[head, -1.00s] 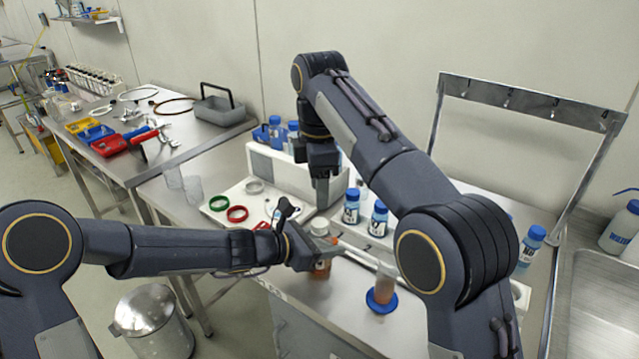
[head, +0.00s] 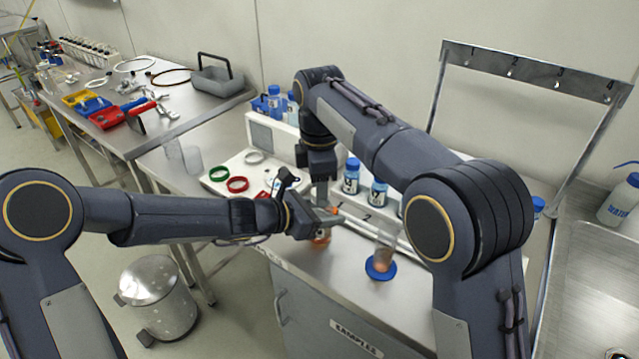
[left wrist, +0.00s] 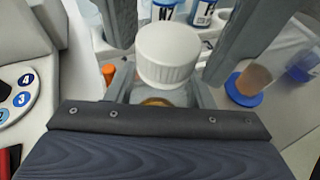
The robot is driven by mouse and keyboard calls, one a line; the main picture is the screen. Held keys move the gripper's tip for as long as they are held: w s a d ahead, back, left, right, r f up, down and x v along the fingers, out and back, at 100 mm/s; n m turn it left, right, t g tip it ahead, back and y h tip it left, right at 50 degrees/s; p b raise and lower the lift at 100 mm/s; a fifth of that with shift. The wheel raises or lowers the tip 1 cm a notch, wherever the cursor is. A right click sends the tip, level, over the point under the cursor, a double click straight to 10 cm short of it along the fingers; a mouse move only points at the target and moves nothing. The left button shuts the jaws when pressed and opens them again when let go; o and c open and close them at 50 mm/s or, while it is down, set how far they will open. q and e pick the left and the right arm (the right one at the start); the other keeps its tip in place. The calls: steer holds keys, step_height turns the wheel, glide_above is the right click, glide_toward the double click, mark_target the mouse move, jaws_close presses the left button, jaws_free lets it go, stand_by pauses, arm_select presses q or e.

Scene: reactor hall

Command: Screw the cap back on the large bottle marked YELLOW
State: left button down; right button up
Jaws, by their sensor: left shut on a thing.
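The large bottle (head: 320,239) holds orange liquid and stands at the front of the bench; no label on it is readable. My left gripper (head: 318,226) is shut on the bottle, and its jaws show low in the left wrist view. The white ribbed cap (left wrist: 168,55) sits upright over the bottle's mouth; I cannot tell if it is threaded on. My right gripper (head: 323,204) points down from above. In the left wrist view its two fingers stand either side of the cap, with a small gap visible, so it looks open. In the head view the cap is mostly hidden.
Blue-capped bottles (head: 379,192) stand behind. A white tray (head: 215,187) with coloured rings lies to the left. A metal rack frame (head: 530,72) rises at the back right.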

steer(key=c, duration=0.8)
steer(key=m, duration=0.6)
steer(key=shift+m, duration=0.3)
steer(key=o, duration=1.1)
steer(key=shift+r, duration=2.3)
